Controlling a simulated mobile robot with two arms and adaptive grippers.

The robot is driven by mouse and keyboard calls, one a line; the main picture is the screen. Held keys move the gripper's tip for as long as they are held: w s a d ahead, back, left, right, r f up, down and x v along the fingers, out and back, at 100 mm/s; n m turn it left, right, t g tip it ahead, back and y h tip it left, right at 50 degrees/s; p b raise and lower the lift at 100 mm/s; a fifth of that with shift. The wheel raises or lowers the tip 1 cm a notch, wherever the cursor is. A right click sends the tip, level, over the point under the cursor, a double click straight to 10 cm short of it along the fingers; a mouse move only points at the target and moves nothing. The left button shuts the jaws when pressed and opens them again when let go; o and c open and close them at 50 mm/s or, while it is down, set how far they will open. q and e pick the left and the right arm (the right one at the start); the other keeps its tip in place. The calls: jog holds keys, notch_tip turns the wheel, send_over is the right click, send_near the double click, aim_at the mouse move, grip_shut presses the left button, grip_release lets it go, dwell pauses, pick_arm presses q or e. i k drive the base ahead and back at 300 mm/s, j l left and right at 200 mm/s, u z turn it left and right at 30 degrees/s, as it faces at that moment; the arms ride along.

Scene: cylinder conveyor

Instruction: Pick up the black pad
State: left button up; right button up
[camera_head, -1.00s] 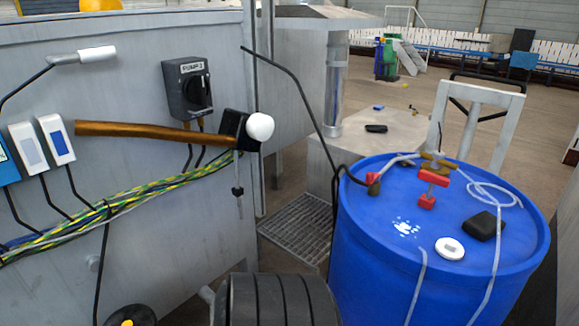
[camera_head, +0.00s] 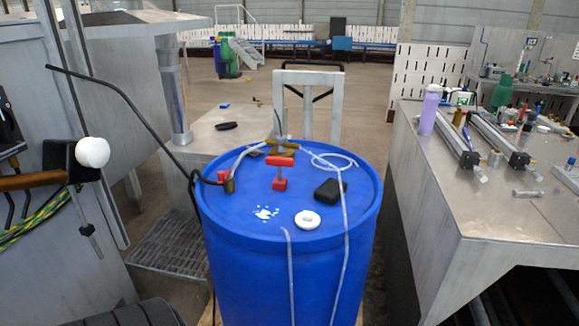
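A small black pad-like block (camera_head: 330,189) lies on top of the blue drum (camera_head: 290,270), right of its middle. A clear hose passes beside it, and a white round cap (camera_head: 307,220) lies just in front of it. A second flat black object (camera_head: 227,125) lies on the grey block behind the drum; I cannot tell which of the two is the task's pad. Neither of my grippers is in view.
Red fittings (camera_head: 279,174) and a clear hose (camera_head: 345,215) stand on the drum top. A black cable (camera_head: 130,100) hangs at the left. A metal workbench (camera_head: 450,205) with a purple bottle (camera_head: 429,110) stands at the right. Floor shows between drum and bench.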

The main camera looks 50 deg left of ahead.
aim_at(331, 191)
jog(key=u, duration=1.3)
jog(key=k+l+u, duration=0.1)
jog(key=u, duration=0.3)
jog(key=k+l+u, duration=0.1)
jog(key=u, duration=0.3)
jog(key=k, duration=0.05)
